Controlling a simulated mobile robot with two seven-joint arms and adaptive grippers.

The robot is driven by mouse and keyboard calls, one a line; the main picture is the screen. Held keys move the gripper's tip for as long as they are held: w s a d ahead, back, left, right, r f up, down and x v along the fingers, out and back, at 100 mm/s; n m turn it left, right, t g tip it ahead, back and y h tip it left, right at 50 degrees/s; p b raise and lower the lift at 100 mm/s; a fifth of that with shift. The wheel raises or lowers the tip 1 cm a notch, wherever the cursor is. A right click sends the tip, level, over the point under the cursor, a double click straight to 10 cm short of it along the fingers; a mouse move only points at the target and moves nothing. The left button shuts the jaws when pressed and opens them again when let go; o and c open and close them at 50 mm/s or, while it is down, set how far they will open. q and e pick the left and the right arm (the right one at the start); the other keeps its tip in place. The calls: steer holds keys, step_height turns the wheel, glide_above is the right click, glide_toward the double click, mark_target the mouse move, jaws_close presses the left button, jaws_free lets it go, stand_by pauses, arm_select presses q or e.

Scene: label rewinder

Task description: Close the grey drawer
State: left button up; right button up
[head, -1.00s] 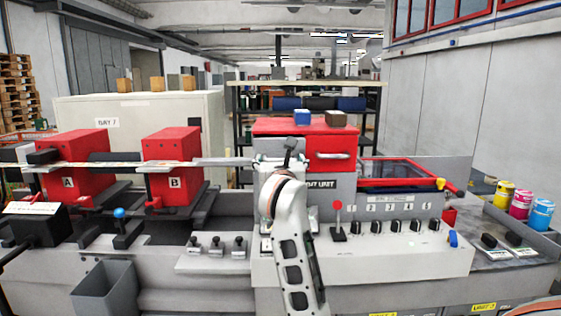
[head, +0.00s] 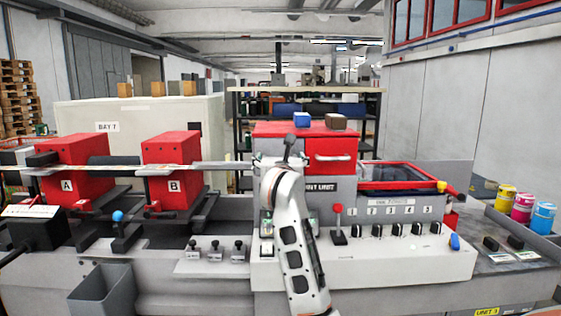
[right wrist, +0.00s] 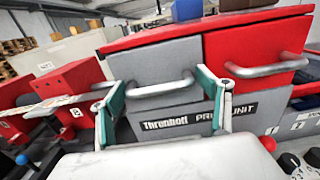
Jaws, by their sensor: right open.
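The grey drawer (right wrist: 152,62) fills the middle of the right wrist view, left of a red drawer front. It has a silver bar handle (right wrist: 160,88). I cannot tell how far out it stands. In the head view my right arm largely hides it. My right gripper (head: 283,160) is in front of the drawer. In the right wrist view the gripper (right wrist: 160,108) is open, its green-lined fingers spread to either side of the handle, with nothing between them held. My left gripper is not in view.
The red drawer (head: 331,155) with its handle is beside the grey one. A blue box (head: 302,120) and a brown box (head: 336,122) lie on the cabinet top. A red-knobbed lever (head: 338,222) and several knobs stand on the panel below. Red units A and B stand left.

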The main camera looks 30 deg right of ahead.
steer(key=v, duration=1.1)
steer(key=shift+s, duration=0.35)
steer(key=shift+a, duration=0.1)
